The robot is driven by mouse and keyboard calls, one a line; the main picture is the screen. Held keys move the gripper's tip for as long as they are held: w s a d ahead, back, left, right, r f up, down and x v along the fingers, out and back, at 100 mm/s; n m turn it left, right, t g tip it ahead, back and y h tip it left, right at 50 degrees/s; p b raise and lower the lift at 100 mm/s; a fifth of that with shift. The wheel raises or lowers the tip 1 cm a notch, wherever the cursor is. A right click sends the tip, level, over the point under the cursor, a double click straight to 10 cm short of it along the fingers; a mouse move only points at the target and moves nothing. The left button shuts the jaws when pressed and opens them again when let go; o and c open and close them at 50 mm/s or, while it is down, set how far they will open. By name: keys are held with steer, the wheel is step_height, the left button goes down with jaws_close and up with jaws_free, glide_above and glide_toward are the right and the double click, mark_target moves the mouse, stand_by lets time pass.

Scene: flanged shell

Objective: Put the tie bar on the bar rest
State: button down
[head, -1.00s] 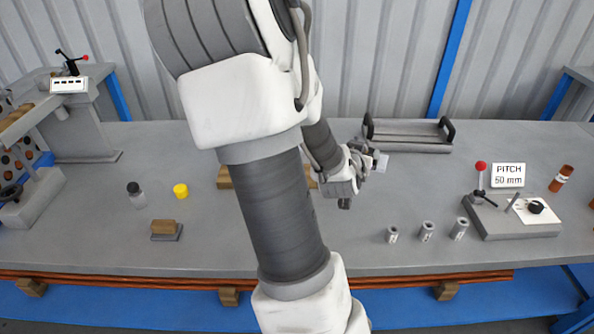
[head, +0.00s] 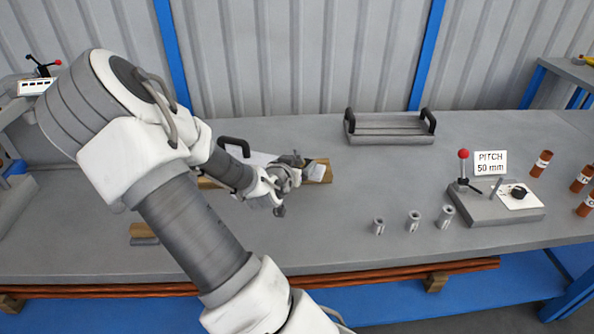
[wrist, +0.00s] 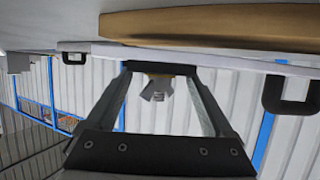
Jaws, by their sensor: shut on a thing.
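My gripper (wrist: 160,92) is shut on a dark crosswise piece (wrist: 160,67) between its fingertips, probably the tie bar. In the head view my gripper (head: 297,172) is in front of the long wooden block (head: 327,172), over the table. The held thing is too small there to make out. A small wooden block on a grey base (head: 143,231) stands near the front edge at left, partly hidden by my arm. I cannot tell which wooden piece is the bar rest. The long wooden block also shows at the top of the wrist view (wrist: 220,25).
A pale plate (head: 258,158) with a black handle stands behind the long block. A grey tray with black handles (head: 390,130) is at the back. Several grey sleeves (head: 414,221) and a red-knobbed fixture (head: 495,207) stand at right. The table between tray and sleeves is clear.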

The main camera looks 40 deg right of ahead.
steer(key=shift+f, duration=0.85)
jaws_free()
steer(key=shift+f, duration=0.15)
